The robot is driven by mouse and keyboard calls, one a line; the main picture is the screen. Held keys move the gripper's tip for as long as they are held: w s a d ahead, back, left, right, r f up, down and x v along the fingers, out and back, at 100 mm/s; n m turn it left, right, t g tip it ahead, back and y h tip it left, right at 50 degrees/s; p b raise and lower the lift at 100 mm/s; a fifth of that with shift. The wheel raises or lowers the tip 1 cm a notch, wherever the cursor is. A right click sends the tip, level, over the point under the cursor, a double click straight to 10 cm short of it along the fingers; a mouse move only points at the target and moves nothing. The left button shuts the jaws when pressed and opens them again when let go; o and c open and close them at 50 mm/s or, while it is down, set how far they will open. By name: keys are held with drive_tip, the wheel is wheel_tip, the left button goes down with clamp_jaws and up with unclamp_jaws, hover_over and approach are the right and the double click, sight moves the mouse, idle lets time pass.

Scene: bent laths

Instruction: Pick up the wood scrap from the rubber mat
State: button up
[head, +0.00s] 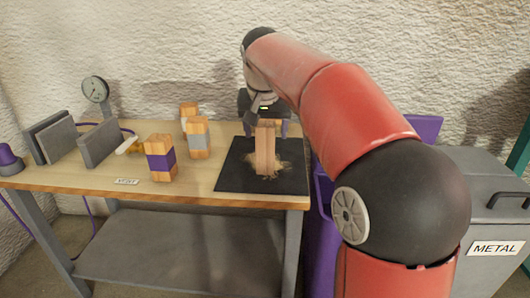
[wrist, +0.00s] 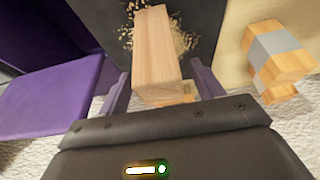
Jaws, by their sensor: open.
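The wood scrap (head: 265,150) is a plain light-brown block standing upright on the black rubber mat (head: 233,178), with sawdust around its foot. In the wrist view the scrap (wrist: 157,50) rises between the two purple fingers, and the dark mat (wrist: 205,18) lies below it. My gripper (head: 265,127) is over the top of the scrap, with one finger on each side. In the wrist view my gripper (wrist: 160,80) is open, with a narrow gap showing beside the scrap. The back of the scrap is hidden.
Several banded wood blocks, one with a purple band (head: 160,160) and one with a grey band (head: 198,140), stand left of the mat. Grey slabs (head: 98,143) and a dial gauge (head: 95,90) are farther left. A grey METAL bin (head: 470,190) stands right of the table.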

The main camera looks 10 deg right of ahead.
drive_tip(key=shift+w+f, duration=0.2)
drive_tip(key=shift+f, duration=0.35)
drive_tip(key=shift+r, duration=0.1)
drive_tip(key=c, duration=1.1)
